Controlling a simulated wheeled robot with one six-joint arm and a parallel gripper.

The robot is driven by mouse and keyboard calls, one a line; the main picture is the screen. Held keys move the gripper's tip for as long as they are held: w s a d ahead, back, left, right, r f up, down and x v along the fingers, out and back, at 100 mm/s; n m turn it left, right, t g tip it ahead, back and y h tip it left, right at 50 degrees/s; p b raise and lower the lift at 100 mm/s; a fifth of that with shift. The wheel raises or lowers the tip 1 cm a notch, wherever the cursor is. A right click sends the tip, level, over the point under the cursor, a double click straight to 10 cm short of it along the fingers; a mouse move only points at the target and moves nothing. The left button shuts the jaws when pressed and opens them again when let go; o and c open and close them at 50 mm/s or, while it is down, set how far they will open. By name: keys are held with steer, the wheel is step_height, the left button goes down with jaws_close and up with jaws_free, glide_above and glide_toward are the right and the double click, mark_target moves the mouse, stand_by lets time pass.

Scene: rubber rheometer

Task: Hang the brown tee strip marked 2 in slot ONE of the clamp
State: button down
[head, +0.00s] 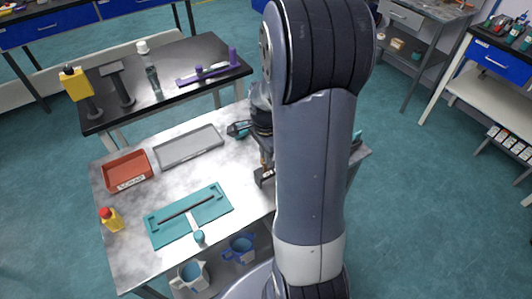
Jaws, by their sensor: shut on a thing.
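My gripper (264,176) is small and partly hidden behind my own arm in the head view, above the right part of the metal table. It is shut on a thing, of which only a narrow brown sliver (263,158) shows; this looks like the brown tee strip. Its mark cannot be read. The clamp and its slots cannot be made out; my arm covers that part of the table. A teal fixture (160,236) lies at the table's front, with a dark bar and a pale stem forming a T on it.
A grey tray (165,160) and a red labelled bin (125,157) stand at the back left. A yellow bottle with a red cap (110,219) is at the left edge. A black bench (205,50) with tools is behind.

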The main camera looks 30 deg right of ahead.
steer(key=shift+f+b, duration=1.4)
steer(key=shift+f, duration=0.55)
steer(key=c, duration=1.4)
jaws_free()
steer(key=shift+c, duration=0.2)
steer(key=shift+r, duration=0.1)
step_height(320, 180, up, 6)
steer(key=p, duration=0.5)
steer(key=shift+s, duration=0.1)
